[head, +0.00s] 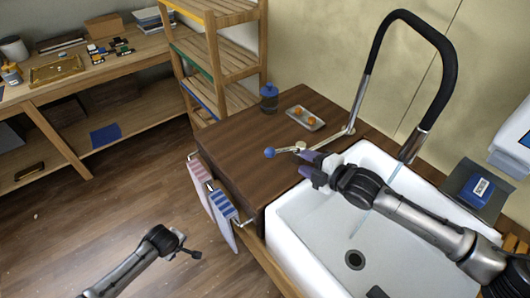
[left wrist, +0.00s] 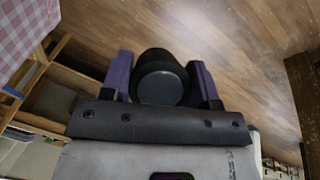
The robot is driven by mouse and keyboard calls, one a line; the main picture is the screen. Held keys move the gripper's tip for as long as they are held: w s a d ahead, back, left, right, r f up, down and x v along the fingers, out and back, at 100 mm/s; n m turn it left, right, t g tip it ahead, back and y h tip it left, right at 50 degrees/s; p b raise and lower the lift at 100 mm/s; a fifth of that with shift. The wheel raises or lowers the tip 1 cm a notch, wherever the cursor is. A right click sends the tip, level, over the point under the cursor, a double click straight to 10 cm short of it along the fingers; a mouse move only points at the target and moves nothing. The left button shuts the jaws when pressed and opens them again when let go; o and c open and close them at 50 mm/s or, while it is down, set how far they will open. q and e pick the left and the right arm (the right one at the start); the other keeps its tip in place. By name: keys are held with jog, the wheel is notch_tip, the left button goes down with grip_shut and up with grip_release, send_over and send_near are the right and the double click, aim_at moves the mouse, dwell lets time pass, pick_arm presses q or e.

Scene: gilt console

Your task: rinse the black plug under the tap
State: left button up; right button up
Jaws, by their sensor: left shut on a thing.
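The black plug (left wrist: 160,80) is a dark round piece between the two purple fingers of my left gripper (left wrist: 160,90) in the left wrist view. In the head view my left gripper (head: 182,244) is low at the left, over the floor and away from the sink. My right gripper (head: 308,166) is open and empty, beside the tap's lever with its blue knob (head: 270,153). The tap (head: 443,75) arches over the white sink (head: 290,233). A thin pale stream (head: 362,222), seemingly water, falls from its spout towards the drain (head: 354,260), partly hidden by my right arm.
A wooden counter (head: 240,150) left of the sink bears a blue jar (head: 269,97) and a small tray (head: 319,126) with orange pieces. Striped towels (head: 222,207) hang on its front. A blue box (head: 480,189) stands right of the sink. Floor around my left gripper is clear.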

aim_at(283, 151)
pick_arm(q)
jog(key=shift+f+b, duration=0.95)
pick_arm(e)
jog(key=x, duration=0.9)
jog(key=shift+w+a, duration=0.15)
jog(key=shift+a, duration=0.2)
jog(key=shift+f, duration=0.1)
grip_shut()
